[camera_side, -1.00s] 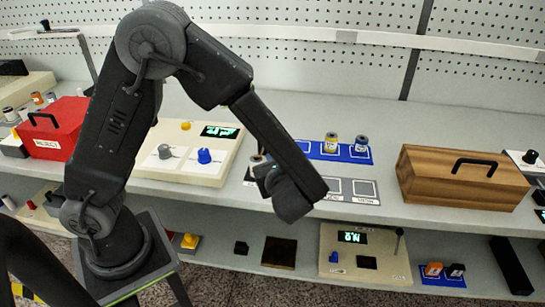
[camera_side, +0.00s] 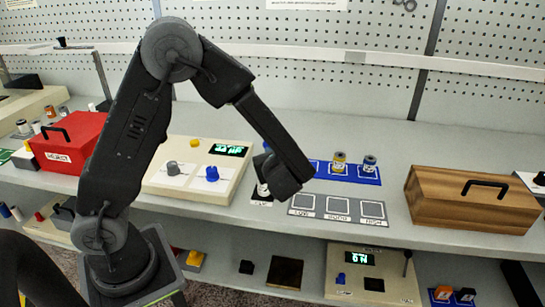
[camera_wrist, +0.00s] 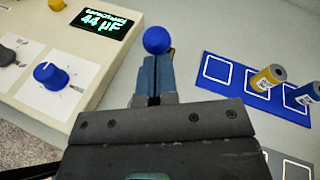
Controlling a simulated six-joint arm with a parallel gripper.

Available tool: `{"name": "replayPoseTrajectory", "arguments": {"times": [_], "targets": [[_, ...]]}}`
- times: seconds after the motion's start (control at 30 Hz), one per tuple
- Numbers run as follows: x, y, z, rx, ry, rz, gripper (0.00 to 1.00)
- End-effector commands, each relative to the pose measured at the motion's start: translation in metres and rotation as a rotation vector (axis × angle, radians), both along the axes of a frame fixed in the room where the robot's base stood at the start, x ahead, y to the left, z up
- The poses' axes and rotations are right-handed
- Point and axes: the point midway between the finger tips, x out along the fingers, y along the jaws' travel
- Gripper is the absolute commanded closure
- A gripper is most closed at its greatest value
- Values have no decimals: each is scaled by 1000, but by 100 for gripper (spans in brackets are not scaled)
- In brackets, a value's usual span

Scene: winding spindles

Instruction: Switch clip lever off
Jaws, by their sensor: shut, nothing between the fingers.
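A lever with a round blue knob (camera_wrist: 156,40) stands just beyond my fingertips in the wrist view. The knob's blue top also shows beside my gripper in the side view (camera_side: 266,146). A small labelled dark base (camera_side: 262,201) shows below it, mostly covered by my gripper. My gripper (camera_wrist: 154,68) is shut and empty, its fingers pointing at the knob. I cannot tell whether they touch. The lever's stem and lower part are largely hidden behind the fingers, so its position is unclear.
A cream console (camera_side: 212,196) with a blue dial (camera_wrist: 50,76) and green-lit display (camera_wrist: 102,32) stands left. A blue tray (camera_wrist: 222,68) with spools and a grey labelled plate (camera_side: 338,210) lie right. A wooden box (camera_side: 465,200) is farther right, a red box (camera_side: 70,142) far left.

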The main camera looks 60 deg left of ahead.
Motion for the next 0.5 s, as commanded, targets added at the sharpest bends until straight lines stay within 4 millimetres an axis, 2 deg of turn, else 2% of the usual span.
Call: {"name": "replayPoseTrajectory", "arguments": {"times": [0.5], "targets": [[3,3,6,-48,46,2,100]]}}
